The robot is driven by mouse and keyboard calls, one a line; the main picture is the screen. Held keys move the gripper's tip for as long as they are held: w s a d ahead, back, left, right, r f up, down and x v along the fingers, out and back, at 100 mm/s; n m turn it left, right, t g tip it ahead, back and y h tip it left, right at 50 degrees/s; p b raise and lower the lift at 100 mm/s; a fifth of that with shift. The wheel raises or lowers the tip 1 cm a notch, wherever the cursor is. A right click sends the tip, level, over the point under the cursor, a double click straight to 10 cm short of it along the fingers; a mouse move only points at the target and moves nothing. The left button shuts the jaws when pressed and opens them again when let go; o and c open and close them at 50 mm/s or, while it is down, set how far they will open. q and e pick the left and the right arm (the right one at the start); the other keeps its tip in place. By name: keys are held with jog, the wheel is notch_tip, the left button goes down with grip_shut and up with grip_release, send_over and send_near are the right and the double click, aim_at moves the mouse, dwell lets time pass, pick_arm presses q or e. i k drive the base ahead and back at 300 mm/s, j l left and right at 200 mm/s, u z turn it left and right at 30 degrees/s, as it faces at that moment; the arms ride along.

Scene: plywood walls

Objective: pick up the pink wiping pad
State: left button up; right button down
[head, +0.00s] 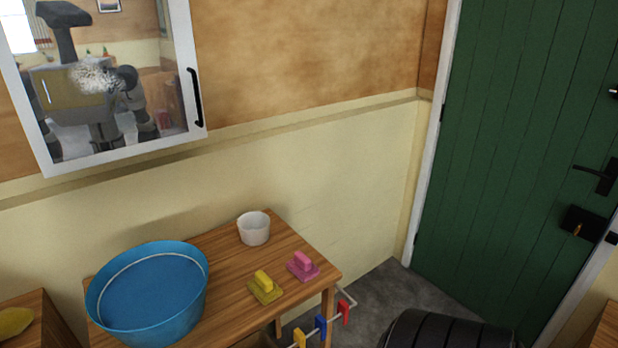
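The pink wiping pad (302,266) lies near the right edge of a wooden table (223,255). It has a flat base and a raised block handle on top. A similar yellow pad (265,287) lies to its left and a little nearer. Neither of my grippers shows directly in the head view. Nothing is seen touching the pink pad.
A large blue basin (150,290) fills the table's left part. A white cup (254,228) stands at the back. Colored clips (321,325) hang on a rail at the right. A mirrored cabinet (110,80) hangs above; a dark tire (445,332) is on the floor before a green door (520,150).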

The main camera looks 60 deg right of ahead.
aim_at(301, 265)
jog(key=z, duration=1.75)
